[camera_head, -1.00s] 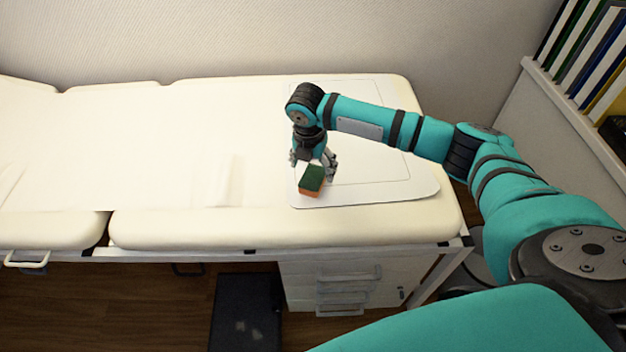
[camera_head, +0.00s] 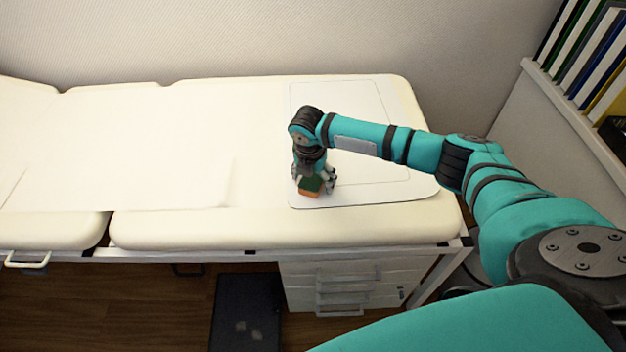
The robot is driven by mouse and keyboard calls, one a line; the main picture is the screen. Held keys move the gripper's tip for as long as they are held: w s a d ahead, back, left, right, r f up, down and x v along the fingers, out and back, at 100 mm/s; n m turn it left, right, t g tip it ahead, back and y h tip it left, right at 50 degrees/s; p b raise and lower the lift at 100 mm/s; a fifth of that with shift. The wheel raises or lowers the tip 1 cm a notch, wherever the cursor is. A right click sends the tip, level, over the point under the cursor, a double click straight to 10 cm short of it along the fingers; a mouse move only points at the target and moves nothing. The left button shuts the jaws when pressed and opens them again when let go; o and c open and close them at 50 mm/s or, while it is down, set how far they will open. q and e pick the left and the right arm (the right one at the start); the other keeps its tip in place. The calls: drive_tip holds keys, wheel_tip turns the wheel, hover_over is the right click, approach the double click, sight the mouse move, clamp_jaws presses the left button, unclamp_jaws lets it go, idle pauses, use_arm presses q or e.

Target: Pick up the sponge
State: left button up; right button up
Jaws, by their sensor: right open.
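The sponge (camera_head: 311,191) is small, with a dark green top and an orange lower part. It lies on a flat white mat (camera_head: 385,189) near the front edge of the padded couch. My right gripper (camera_head: 314,184) points down right at the sponge, with its fingers open around or just beside it. The gripper covers the sponge's back part, and I cannot tell whether the fingers touch it. My left gripper is not in view.
The cream couch (camera_head: 180,228) has wide clear room left of the mat. A wall stands behind it. White drawers (camera_head: 345,285) are under the couch, and a shelf with binders (camera_head: 590,55) is at the right.

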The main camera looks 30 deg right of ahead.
sight(314, 177)
drive_tip(key=shift+f, duration=0.1)
idle(0.3)
drive_tip(key=shift+s, duration=0.15)
drive_tip(key=c, duration=0.8)
drive_tip(key=shift+c, duration=0.3)
drive_tip(key=shift+r, duration=0.3)
wheel_tip(314, 177, up, 4)
drive_tip(key=shift+f, duration=0.25)
drive_tip(key=s, duration=0.5)
drive_tip(key=s+r, duration=0.1)
drive_tip(key=s, duration=0.4)
drive_tip(key=s+a, duration=0.1)
drive_tip(key=s, duration=0.4)
drive_tip(key=shift+s+a+r, duration=0.1)
drive_tip(key=shift+s+r, duration=0.1)
drive_tip(key=shift+s, duration=0.15)
